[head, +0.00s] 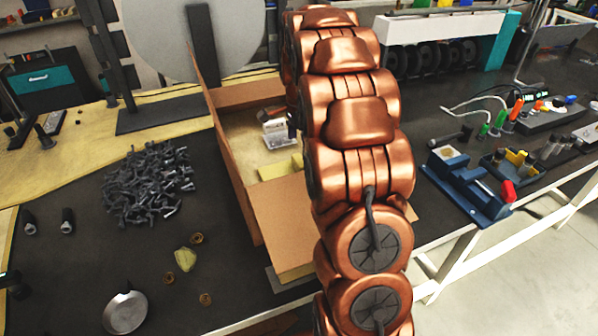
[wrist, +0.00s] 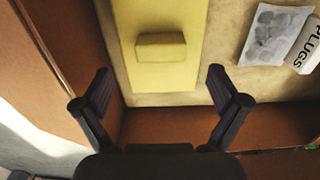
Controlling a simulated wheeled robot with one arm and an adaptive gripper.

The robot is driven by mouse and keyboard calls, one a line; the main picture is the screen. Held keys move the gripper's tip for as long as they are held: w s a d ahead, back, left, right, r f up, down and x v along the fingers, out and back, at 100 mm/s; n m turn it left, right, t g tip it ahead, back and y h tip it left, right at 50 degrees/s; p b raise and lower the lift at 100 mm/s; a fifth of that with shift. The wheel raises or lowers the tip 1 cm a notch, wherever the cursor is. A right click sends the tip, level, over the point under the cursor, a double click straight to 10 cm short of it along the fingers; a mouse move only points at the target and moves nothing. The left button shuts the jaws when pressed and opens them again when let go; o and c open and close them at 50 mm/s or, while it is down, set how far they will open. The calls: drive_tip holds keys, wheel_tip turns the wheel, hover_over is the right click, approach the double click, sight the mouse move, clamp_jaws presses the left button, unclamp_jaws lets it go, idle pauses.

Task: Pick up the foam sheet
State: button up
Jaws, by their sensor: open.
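A yellow foam sheet (wrist: 158,78) lies flat on the floor of an open cardboard box (wrist: 165,122). A raised yellow block or ridge (wrist: 161,46) stands up from its middle in the wrist view. Part of the yellow foam shows in the head view (head: 277,170), inside the box (head: 280,222). My gripper (wrist: 159,74) is open and empty above the box, with its fingers spread on either side of the sheet's near part. The fingers appear apart from the foam. In the head view my arm hides the gripper and the right part of the box.
A clear bag (wrist: 272,35) and a white "PLUGS" label (wrist: 308,48) lie right of the foam. The box walls stand close around. A pile of dark fittings (head: 148,182) and a metal dish (head: 125,312) lie left; a blue fixture (head: 465,185) stands right.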

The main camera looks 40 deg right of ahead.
sight(300, 160)
drive_tip(key=shift+f+p, duration=1.3)
drive_tip(key=shift+f, duration=1.8)
drive_tip(key=shift+c, duration=0.3)
drive_tip(key=c, duration=0.8)
